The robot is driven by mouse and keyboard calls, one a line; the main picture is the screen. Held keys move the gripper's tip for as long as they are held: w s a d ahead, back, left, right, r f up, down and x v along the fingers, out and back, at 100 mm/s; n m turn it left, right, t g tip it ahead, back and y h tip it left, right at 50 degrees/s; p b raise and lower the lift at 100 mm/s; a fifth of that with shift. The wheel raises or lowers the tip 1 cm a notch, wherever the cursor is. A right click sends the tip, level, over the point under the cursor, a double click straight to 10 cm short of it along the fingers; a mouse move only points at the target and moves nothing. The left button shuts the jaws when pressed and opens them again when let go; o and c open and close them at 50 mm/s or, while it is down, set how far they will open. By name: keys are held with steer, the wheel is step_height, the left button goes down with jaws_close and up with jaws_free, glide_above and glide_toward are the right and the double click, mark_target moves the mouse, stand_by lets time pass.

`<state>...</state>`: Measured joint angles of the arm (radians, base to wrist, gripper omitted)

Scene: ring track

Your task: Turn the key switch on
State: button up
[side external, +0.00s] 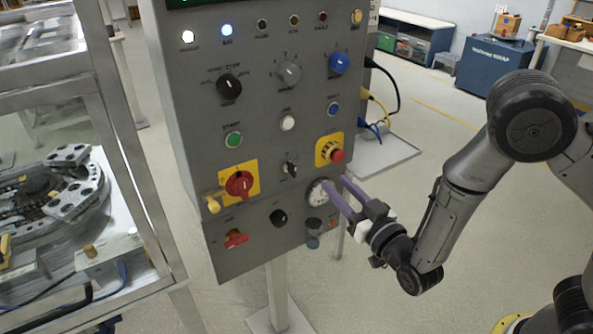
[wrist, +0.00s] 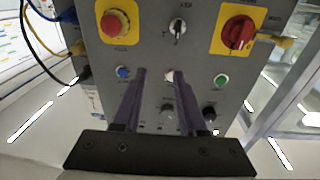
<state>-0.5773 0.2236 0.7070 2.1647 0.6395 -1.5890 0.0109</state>
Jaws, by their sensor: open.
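A small dark switch (side external: 290,168) with a pale surround sits in the middle of the grey control panel, between the red rotary handle and the red emergency stop. It looks like the key switch, but its key is too small to make out clearly. It also shows near the top of the wrist view (wrist: 178,29), which sees the panel upside down. My gripper (side external: 334,181) is open and empty, with its two purple fingers pointing at the panel's lower right, by the round gauge (side external: 318,193). In the wrist view my gripper (wrist: 160,73) has its fingertips apart, away from the switch.
The emergency stop (side external: 331,150) is just above my fingertips. The red rotary handle (side external: 239,184) with a yellow padlock (side external: 213,205) is to the left. Buttons and knobs fill the panel (side external: 262,146). A metal-framed enclosure (side external: 130,180) stands at the left.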

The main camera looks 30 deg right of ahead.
mark_target(295, 170)
steer(key=shift+n+g+y, duration=0.3)
steer(key=shift+n+y, duration=0.3)
steer(key=w+f, duration=0.1)
steer(key=w, duration=0.3)
steer(key=w+a+f, duration=0.1)
steer(key=w, duration=0.3)
steer(key=w+a, duration=0.1)
steer(key=w, duration=0.3)
steer(key=shift+w+a+f, duration=0.15)
steer(key=shift+w+f, duration=0.25)
jaws_close()
